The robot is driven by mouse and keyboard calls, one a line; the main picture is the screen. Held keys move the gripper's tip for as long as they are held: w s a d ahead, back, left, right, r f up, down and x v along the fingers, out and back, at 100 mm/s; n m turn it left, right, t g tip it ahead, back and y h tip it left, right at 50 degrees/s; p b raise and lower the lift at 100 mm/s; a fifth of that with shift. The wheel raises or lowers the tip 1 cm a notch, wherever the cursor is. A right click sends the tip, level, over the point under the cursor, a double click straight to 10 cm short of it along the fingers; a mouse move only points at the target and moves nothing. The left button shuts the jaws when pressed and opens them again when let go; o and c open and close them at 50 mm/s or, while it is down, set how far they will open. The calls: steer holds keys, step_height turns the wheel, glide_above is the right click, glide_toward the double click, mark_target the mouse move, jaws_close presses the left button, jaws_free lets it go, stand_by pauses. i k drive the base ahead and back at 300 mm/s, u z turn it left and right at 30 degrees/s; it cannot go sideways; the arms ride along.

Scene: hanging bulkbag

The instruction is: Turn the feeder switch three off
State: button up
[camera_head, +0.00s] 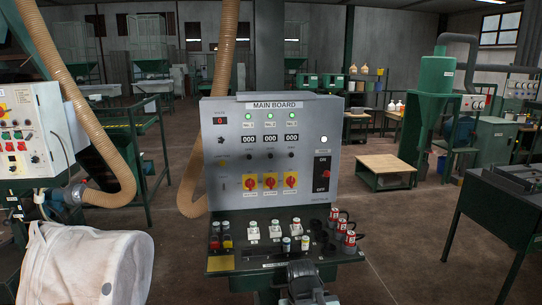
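The grey main board (232,160) stands upright in the middle of the head view. Low on it sits a row of three red rotary switches on yellow plates: a left one (250,182), a middle one (270,181) and a right one (291,180). Their small labels are too blurred to read, so which one is feeder three is not certain. Three green lamps glow above, over displays reading 000. A dark grey part at the bottom edge, below the board, looks like my gripper (304,283); its fingers cannot be made out. It is apart from the switches.
A dark shelf (222,264) below the board holds white switch blocks, small bottles and red padlocks (349,242). A beige hose (197,160) hangs left of the board. A white bag (85,265) fills the lower left.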

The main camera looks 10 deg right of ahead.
mark_target(290, 181)
steer(key=k, duration=1.15)
steer(key=z, duration=0.1)
steer(key=i, duration=1.5)
steer(key=u, duration=0.85)
steer(key=i, duration=0.55)
steer(key=u, duration=0.4)
steer(key=k, duration=0.9)
steer(key=u, duration=0.15)
steer(key=i, duration=0.95)
steer(key=z, duration=0.1)
